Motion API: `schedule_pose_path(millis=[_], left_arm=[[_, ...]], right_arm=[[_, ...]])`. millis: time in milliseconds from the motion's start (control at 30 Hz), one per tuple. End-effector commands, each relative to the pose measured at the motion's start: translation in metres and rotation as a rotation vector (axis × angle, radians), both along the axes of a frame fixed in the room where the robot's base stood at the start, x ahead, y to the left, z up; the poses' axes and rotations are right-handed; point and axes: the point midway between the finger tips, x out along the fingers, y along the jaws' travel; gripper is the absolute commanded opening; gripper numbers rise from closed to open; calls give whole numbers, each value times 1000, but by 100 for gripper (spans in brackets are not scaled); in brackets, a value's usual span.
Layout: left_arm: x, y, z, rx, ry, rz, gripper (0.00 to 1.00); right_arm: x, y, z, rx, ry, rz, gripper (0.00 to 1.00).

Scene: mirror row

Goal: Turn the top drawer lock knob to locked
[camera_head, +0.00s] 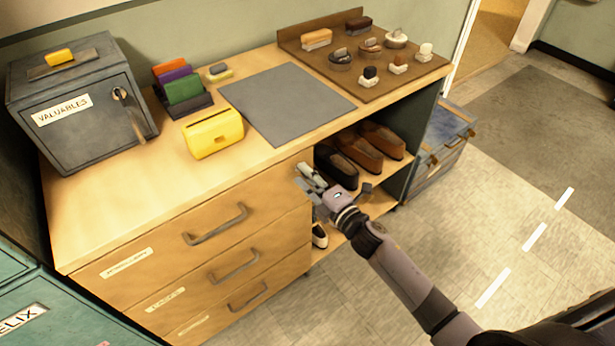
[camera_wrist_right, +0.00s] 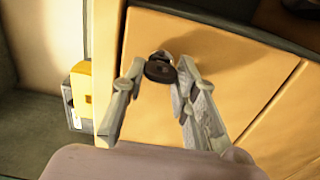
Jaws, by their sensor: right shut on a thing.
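The top drawer (camera_head: 270,203) is the uppermost of three wooden drawers under the bench top and looks shut. Its grey handle (camera_head: 216,226) is free. The lock knob (camera_wrist_right: 160,69) is dark, on a silvery base, on the wooden front in the right wrist view. My right gripper (camera_head: 305,180) is at the upper right end of the drawer front and hides the knob in the head view. In the right wrist view its fingertips (camera_wrist_right: 161,74) are on either side of the knob, shut on it. I cannot tell which setting the knob points to. My left gripper is not in view.
A grey valuables box (camera_head: 75,140), a yellow box (camera_head: 213,134) and a grey mat (camera_head: 285,102) are on the bench top. A brown tray (camera_head: 385,85) holds brushes and tins. Shoes (camera_head: 360,150) stand on the open shelves beside the drawers. The floor (camera_head: 500,200) at right is clear.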

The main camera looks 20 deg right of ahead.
Motion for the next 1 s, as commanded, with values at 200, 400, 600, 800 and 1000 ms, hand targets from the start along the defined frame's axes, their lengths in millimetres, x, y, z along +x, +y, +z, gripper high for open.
schedule_pose_path(millis=[200,400,600,800,1000], left_arm=[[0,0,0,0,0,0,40],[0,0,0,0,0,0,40],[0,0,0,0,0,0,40],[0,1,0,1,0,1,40],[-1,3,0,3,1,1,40]], right_arm=[[0,0,-1,-10,-2,0,0],[0,0,-1,-10,-2,1,0],[0,0,-1,-9,-1,1,41],[0,0,-1,-8,-2,1,48],[-1,0,0,-7,-1,0,48]])
